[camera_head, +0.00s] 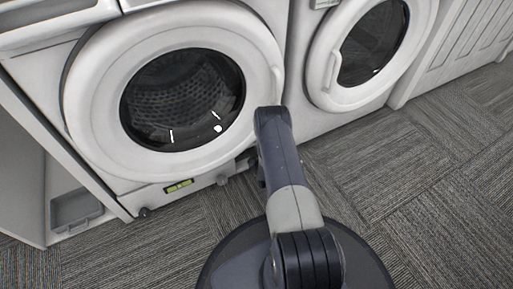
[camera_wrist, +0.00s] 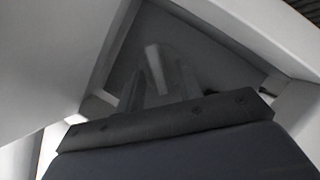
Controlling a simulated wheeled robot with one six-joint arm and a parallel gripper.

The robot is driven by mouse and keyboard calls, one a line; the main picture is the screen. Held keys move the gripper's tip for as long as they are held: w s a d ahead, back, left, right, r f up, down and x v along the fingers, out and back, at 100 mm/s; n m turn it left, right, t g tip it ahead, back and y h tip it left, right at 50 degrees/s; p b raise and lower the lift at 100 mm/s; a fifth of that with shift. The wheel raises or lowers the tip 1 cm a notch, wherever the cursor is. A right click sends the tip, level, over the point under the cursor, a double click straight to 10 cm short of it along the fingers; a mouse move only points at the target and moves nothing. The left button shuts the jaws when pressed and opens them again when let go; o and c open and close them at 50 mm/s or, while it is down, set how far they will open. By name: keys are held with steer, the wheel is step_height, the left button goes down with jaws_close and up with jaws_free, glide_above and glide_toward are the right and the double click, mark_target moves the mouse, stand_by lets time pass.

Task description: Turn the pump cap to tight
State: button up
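In the wrist view my gripper (camera_wrist: 159,88) points into a dark recess, with its two dark fingers apart. A pale upright bar (camera_wrist: 155,68) shows between the fingers; it may be the grip ridge of the pump cap. Gaps show on both sides of it, and I cannot tell how deep it lies between the fingers. In the head view my arm hides most of the gripper, low by the front of the near washer (camera_head: 100,150). I cannot make out the cap clearly there.
Grey carpet (camera_head: 410,190) is clear at the right. Pale panels (camera_wrist: 50,65) crowd the wrist view.

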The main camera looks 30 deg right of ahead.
jaws_close()
stand_by(0.3)
steer(key=shift+m+y, duration=0.3)
steer(key=shift+m, duration=0.3)
jaws_free()
steer(key=shift+s+r, duration=0.1)
